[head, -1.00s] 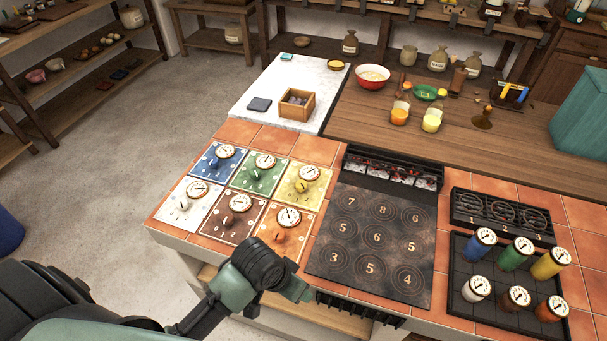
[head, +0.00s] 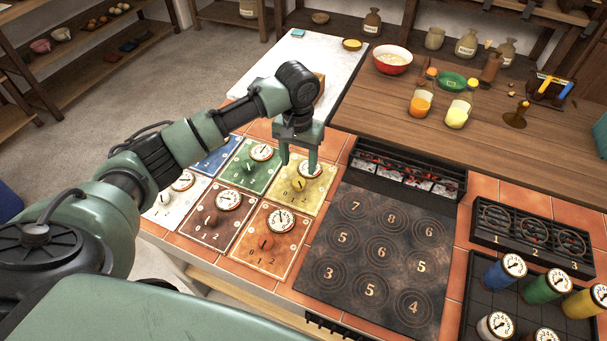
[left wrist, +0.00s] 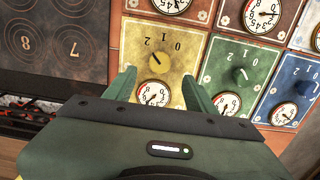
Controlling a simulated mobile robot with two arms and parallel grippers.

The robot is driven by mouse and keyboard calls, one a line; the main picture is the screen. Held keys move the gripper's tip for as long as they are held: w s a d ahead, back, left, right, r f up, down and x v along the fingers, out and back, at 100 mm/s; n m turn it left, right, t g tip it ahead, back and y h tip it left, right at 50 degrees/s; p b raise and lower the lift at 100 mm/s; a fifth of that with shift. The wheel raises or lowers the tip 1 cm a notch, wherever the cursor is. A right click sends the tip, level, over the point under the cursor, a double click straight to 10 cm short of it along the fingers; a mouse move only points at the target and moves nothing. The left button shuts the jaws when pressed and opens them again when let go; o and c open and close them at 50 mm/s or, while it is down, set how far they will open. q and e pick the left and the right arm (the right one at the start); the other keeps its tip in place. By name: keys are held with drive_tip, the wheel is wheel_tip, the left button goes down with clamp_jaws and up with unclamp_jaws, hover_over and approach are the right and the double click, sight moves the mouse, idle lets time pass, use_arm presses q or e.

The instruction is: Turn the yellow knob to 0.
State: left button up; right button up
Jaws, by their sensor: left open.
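The yellow knob (head: 298,184) sits on a yellow panel (head: 312,201) with a dial gauge above it, at the top right of the panel group. In the left wrist view the yellow knob (left wrist: 157,65) shows upside down, below the printed marks 0, 1 and 2. Its dark pointer line slants; the exact mark it points to is hard to tell. My left gripper (head: 298,168) is open above the yellow panel, fingers pointing down. In the left wrist view its fingers (left wrist: 160,86) stand on either side of the panel, apart from the knob. My right gripper is not in view.
Green (head: 244,172), brown (head: 197,229), orange (head: 281,250), white and blue panels stand close by. The dark stove top (head: 385,300) lies to the right. A wooden box is partly hidden behind my left wrist. Bowl (head: 393,58) and jars stand on the wooden counter.

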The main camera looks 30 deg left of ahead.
sight(298, 182)
use_arm(q)
drive_tip(key=f, duration=0.3)
drive_tip(key=shift+s+f+p, duration=0.15)
drive_tip(key=shift+s+p, duration=0.1)
drive_tip(key=shift+p, duration=0.05)
wheel_tip(298, 182, down, 3)
drive_tip(key=shift+w+f, duration=0.1)
drive_tip(key=shift+f, duration=0.4)
clamp_jaws()
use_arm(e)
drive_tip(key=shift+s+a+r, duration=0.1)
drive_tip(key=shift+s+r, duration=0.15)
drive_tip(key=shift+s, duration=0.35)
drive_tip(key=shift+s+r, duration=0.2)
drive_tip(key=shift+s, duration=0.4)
